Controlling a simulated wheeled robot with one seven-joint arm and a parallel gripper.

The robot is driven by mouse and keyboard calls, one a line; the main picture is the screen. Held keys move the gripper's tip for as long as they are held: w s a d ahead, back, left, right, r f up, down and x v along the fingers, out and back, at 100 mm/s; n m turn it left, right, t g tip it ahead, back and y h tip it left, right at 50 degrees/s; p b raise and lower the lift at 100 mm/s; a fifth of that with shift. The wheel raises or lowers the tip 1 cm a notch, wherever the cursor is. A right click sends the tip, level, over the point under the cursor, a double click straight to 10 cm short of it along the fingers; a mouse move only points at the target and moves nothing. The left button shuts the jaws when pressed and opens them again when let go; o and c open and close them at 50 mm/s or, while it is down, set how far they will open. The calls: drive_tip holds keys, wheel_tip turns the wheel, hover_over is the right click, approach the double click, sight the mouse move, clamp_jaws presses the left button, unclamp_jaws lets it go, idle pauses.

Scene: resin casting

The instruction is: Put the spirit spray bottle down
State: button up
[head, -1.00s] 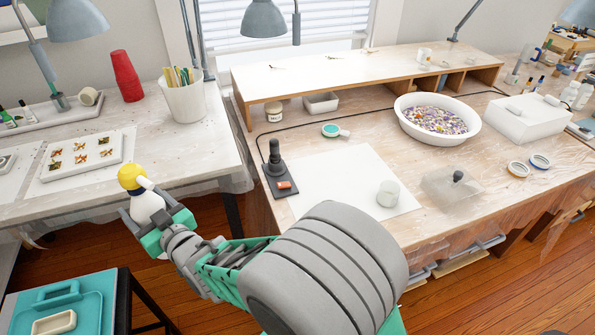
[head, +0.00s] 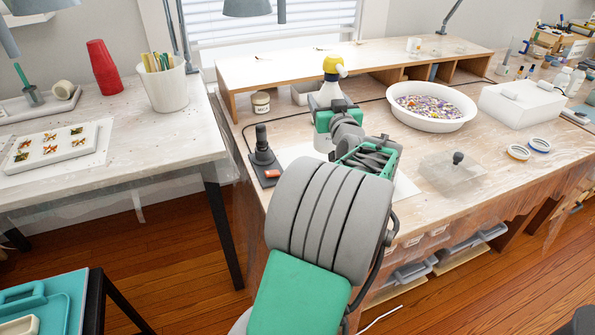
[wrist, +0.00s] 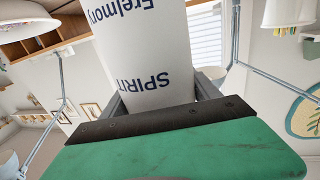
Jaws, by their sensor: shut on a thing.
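The spirit spray bottle (head: 329,90) is white with a yellow spray head. My gripper (head: 326,118) is shut on its body and holds it upright over the workbench (head: 440,225), in front of the raised shelf. In the wrist view the white bottle (wrist: 145,50) fills the middle between the fingers, with dark "SPIRIT" lettering.
A black-handled tool on a dark base (head: 263,155) stands left of the bottle. A jar (head: 261,103) is behind it, left. A white bowl of colourful bits (head: 431,107) is to the right. A clear block with a black knob (head: 455,168) and two tape rolls (head: 519,152) lie front right.

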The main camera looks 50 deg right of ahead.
drive_tip(key=shift+s+d+r, duration=0.1)
drive_tip(key=shift+s+d, duration=0.45)
drive_tip(key=shift+s, duration=0.2)
drive_tip(key=w+f+p, duration=0.1)
drive_tip(key=w+f, duration=1.1)
drive_tip(key=w, duration=0.1)
drive_tip(key=shift+w+d+f+h, duration=0.3)
drive_tip(key=shift+w+d+f, duration=0.1)
drive_tip(key=shift+f, duration=0.25)
drive_tip(key=o, duration=1.8)
